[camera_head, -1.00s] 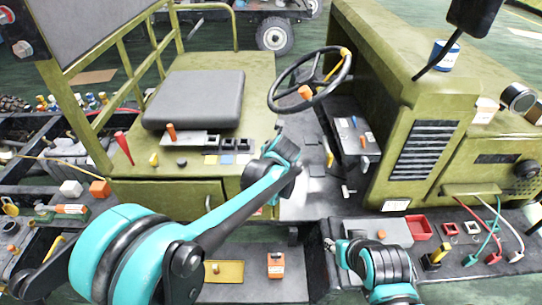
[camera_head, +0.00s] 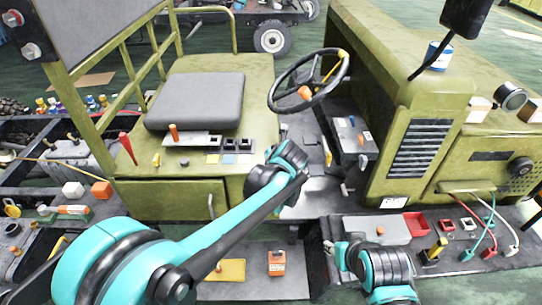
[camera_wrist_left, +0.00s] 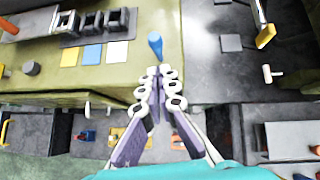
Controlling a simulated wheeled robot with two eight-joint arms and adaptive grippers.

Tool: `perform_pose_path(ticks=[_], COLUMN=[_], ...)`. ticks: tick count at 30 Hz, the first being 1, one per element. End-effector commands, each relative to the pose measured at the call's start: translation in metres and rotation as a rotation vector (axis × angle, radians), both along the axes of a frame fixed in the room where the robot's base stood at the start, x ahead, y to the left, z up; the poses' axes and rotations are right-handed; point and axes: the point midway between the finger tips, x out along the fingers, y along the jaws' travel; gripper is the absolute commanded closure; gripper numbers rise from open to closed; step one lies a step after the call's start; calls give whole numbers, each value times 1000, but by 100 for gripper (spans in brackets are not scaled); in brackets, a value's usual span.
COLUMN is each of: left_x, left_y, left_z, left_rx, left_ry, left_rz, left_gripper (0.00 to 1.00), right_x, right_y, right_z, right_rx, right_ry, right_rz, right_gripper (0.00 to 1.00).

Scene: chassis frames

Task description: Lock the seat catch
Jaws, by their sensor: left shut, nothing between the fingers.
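The black seat cushion (camera_head: 197,100) lies on the olive seat box. A metal plate (camera_head: 196,140) with an orange-tipped lever (camera_head: 174,132) sits at its front edge; which part is the seat catch I cannot tell for sure. The plate's right end (camera_wrist_left: 40,22) with black switches shows in the left wrist view. My left gripper (camera_wrist_left: 160,74) is shut and empty, at the box's right edge. A blue upright peg (camera_wrist_left: 155,45) stands just beyond its fingertips; I cannot tell whether they touch. In the head view my left wrist hides the fingers.
The steering wheel (camera_head: 310,80) and a lever console (camera_head: 352,138) stand to the right of the seat box. A ledge with a red tray (camera_head: 417,224) and coloured cables runs along the lower right.

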Motion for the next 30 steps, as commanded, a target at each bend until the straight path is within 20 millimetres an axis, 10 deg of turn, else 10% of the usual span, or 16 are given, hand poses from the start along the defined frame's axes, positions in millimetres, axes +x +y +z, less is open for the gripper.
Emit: perform_pose_path(ticks=[12,30], left_x=[-44,-49], left_y=[-8,-9], left_z=[67,73], left_rx=[1,0], left_ry=[0,1], left_rz=[1,1], left_gripper=[100,100], right_x=[0,0], right_y=[0,0], right_z=[17,17], right_rx=[0,0], right_ry=[-1,0], right_rz=[0,0], right_gripper=[63,63])
